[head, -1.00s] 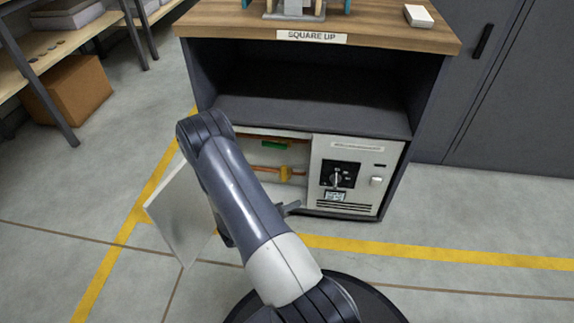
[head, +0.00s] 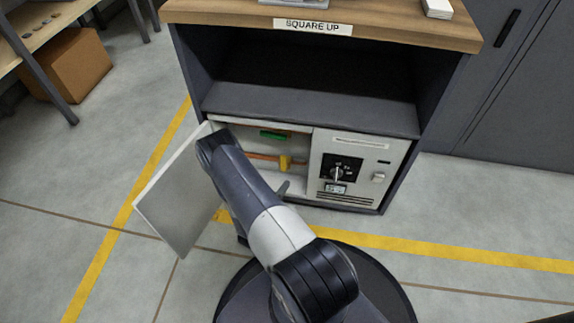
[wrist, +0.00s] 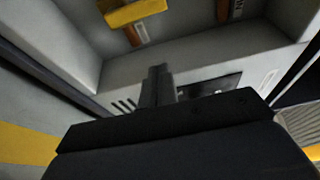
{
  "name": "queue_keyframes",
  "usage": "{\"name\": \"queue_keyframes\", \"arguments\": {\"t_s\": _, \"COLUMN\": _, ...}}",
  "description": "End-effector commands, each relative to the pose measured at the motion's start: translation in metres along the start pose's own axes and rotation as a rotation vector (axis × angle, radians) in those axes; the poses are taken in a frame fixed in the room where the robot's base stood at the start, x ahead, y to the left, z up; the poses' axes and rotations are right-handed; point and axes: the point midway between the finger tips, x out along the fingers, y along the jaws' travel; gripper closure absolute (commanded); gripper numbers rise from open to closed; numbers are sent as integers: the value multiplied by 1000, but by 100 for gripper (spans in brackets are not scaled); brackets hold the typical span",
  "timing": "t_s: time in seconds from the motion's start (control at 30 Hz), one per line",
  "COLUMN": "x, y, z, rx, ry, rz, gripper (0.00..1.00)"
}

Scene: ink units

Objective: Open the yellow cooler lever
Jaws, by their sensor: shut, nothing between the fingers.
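The yellow lever (head: 285,162) sits on an orange-brown pipe inside the open left bay of the white unit, low in the dark cabinet. It hangs downward from the pipe in the head view. In the wrist view the yellow lever (wrist: 136,12) is at the top edge, partly cut off. My gripper (head: 284,187) is just below and in front of the lever, mostly hidden by my arm. In the wrist view my gripper (wrist: 157,85) has its fingers together, empty, and apart from the lever.
The bay's white door (head: 180,195) stands open to the left, beside my arm. A green part (head: 273,135) sits above the lever. Right of the bay is a panel with a black rotary switch (head: 340,170). Yellow floor lines (head: 400,245) run in front.

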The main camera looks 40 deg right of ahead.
Motion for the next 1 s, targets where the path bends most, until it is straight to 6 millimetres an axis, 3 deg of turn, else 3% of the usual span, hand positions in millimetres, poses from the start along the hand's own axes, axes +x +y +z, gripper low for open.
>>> {"name": "queue_keyframes", "arguments": {"t_s": 0.27, "x": 10, "y": 1, "z": 0, "rx": 4, "ry": 4, "rz": 0, "gripper": 100}}
{"name": "queue_keyframes", "arguments": {"t_s": 0.8, "x": 103, "y": 2, "z": -1, "rx": 4, "ry": 6, "rz": -1, "gripper": 100}}
{"name": "queue_keyframes", "arguments": {"t_s": 1.0, "x": 91, "y": 2, "z": 26, "rx": 3, "ry": -2, "rz": -1, "gripper": 100}}
